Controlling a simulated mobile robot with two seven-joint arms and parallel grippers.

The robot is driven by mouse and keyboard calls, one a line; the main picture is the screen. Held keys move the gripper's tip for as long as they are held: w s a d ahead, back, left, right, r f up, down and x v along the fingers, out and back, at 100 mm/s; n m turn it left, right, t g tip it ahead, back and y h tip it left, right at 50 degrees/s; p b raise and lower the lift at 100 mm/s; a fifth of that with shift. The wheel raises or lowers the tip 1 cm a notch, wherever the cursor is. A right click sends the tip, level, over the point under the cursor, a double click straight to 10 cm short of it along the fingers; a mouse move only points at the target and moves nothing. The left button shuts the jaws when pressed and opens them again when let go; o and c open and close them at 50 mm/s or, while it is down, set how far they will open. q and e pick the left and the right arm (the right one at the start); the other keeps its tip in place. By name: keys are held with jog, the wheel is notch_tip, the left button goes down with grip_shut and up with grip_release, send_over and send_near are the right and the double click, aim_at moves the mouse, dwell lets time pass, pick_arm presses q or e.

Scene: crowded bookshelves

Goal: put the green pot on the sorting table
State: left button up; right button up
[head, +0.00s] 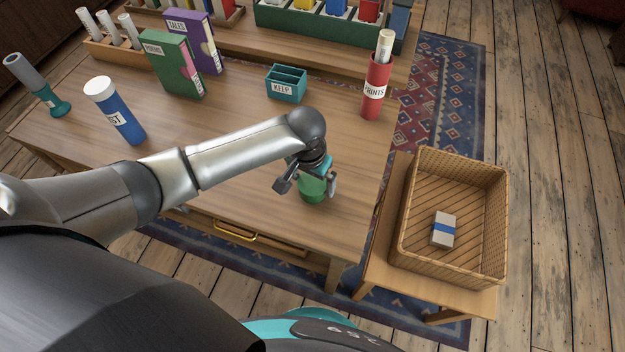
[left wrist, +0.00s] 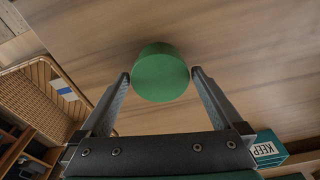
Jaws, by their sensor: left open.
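The green pot (head: 313,194) stands on the wooden table (head: 235,180), near its front right corner. It also shows in the left wrist view (left wrist: 160,72) as a plain green cylinder with a flat round end. My left gripper (head: 308,186) is at the pot, its fingers open on either side of it. In the left wrist view, the fingertips of my left gripper (left wrist: 160,77) lie close to the pot's two sides; I cannot tell whether they touch. The wrist partly hides the pot in the head view. My right gripper is out of view.
A wicker basket (head: 455,272) holding a small grey box (head: 444,229) stands on a low stand at right. On the table are a teal KEEP holder (head: 286,84), a red PRINTS tube (head: 376,90), a blue tube (head: 115,112) and upright files (head: 172,66). Bare tabletop surrounds the pot.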

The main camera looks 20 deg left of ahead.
aim_at(309, 188)
pick_arm(q)
notch_tip(309, 188, up, 11)
jog(key=s+p, duration=0.1)
jog(key=p, duration=0.3)
jog(key=shift+s, duration=0.2)
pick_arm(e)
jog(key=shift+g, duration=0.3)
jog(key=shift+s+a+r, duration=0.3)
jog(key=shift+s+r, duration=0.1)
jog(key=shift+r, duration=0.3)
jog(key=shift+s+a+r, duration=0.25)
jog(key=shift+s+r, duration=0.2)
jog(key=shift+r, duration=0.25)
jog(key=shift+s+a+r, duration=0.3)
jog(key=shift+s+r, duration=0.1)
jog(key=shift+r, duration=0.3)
